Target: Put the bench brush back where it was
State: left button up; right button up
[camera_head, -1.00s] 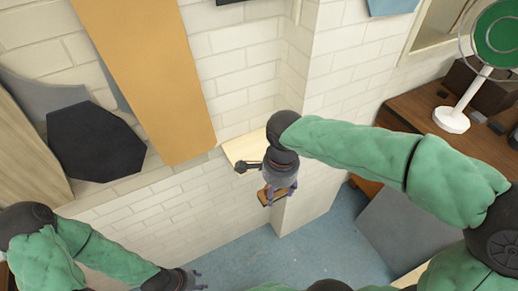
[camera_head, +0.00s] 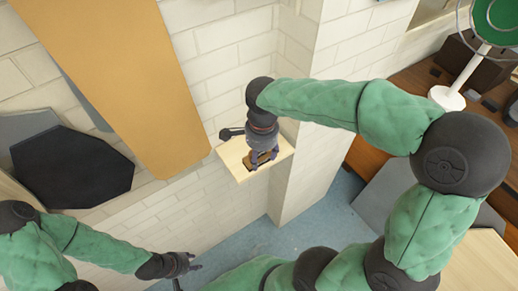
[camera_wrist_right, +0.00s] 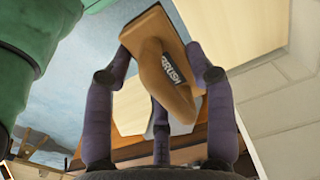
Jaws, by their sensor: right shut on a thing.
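The bench brush (camera_head: 262,160) is a brown wooden block with a handle; its "BRUSH" label shows in the wrist view (camera_wrist_right: 160,62). My right gripper (camera_head: 263,157) is shut on it, with purple fingers on both sides of the wood. In the head view the brush is over a small pale wooden shelf (camera_head: 232,156) on the white brick wall. I cannot tell whether the brush touches the shelf. The bristles are hidden. My left gripper (camera_head: 190,271) is low at the bottom left, empty, with its fingers apart.
A tall orange-brown board (camera_head: 140,75) and a black polygonal panel (camera_head: 72,168) stand to the left of the shelf. A wall corner (camera_head: 300,160) is just right of it. A brown desk with a green round fan (camera_head: 497,22) is at the right. Blue floor (camera_head: 325,225) shows below.

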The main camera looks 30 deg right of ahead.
jog(key=w+d+f, duration=0.1)
jog(key=w+f, duration=0.1)
jog(key=w+d+f, duration=0.2)
jog(key=w, duration=0.1)
jog(key=w+d+f, duration=0.1)
jog(key=w+f, duration=0.2)
jog(key=shift+d+f, duration=0.1)
jog(key=shift+d, duration=0.05)
jog(key=shift+w+d+f, duration=0.1)
jog(key=shift+w+f, duration=0.05)
jog(key=shift+f, duration=0.8)
jog(key=shift+w+d+f, duration=0.1)
jog(key=shift+f, duration=0.85)
jog(key=shift+f, duration=0.1)
jog(key=o, duration=1)
notch_tip(320, 180, up, 12)
jog(key=shift+s+r+p, duration=0.1)
jog(key=shift+p, duration=0.25)
